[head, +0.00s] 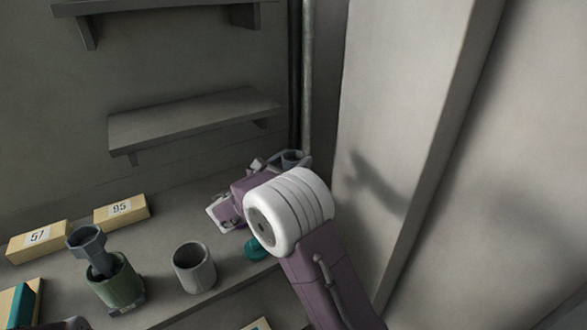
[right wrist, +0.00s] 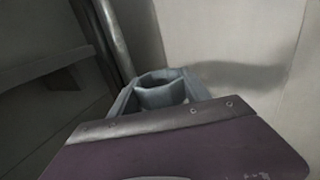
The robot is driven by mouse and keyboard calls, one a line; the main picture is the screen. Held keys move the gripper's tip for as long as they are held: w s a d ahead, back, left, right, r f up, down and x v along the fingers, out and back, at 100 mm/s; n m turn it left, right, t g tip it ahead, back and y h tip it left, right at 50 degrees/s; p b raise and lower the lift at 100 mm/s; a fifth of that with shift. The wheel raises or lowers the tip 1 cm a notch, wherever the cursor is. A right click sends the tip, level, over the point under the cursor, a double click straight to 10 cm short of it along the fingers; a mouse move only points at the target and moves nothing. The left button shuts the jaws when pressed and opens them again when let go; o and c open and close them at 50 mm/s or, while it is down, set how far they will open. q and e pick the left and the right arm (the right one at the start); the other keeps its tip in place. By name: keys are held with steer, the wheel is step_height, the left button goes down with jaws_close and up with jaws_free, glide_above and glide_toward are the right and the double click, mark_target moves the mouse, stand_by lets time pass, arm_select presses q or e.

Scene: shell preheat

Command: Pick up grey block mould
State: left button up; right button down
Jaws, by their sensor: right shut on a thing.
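My right gripper (head: 283,161) is at the back right of the counter, by the wall corner, mostly hidden behind its own arm in the head view. It is shut on a grey, hollow-topped piece (right wrist: 162,90), which I take for the grey block mould. In the right wrist view, its rounded rim shows between the fingers, and its lower part is hidden behind the purple gripper body. In the head view only a small part of this piece shows beyond the wrist. I cannot tell its clearance from the counter.
A grey cup (head: 194,268) stands left of my right arm. A green pot (head: 115,285) holds a blue-grey tool (head: 88,243). Yellow boxes marked 57 (head: 37,242) and 95 (head: 121,210) are at left. A teal round piece (head: 256,249) is beside my arm. A shelf (head: 195,118) is above.

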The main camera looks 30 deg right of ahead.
step_height(320, 180, up, 3)
steer(key=shift+f, duration=0.2)
steer(key=s+d+r, duration=0.2)
steer(key=s+r, duration=0.5)
steer(key=s, duration=0.4)
steer(key=shift+s+d+b, duration=0.2)
steer(key=shift+s+b, duration=0.1)
steer(key=shift+b, duration=0.1)
steer(key=shift+w+a, duration=0.1)
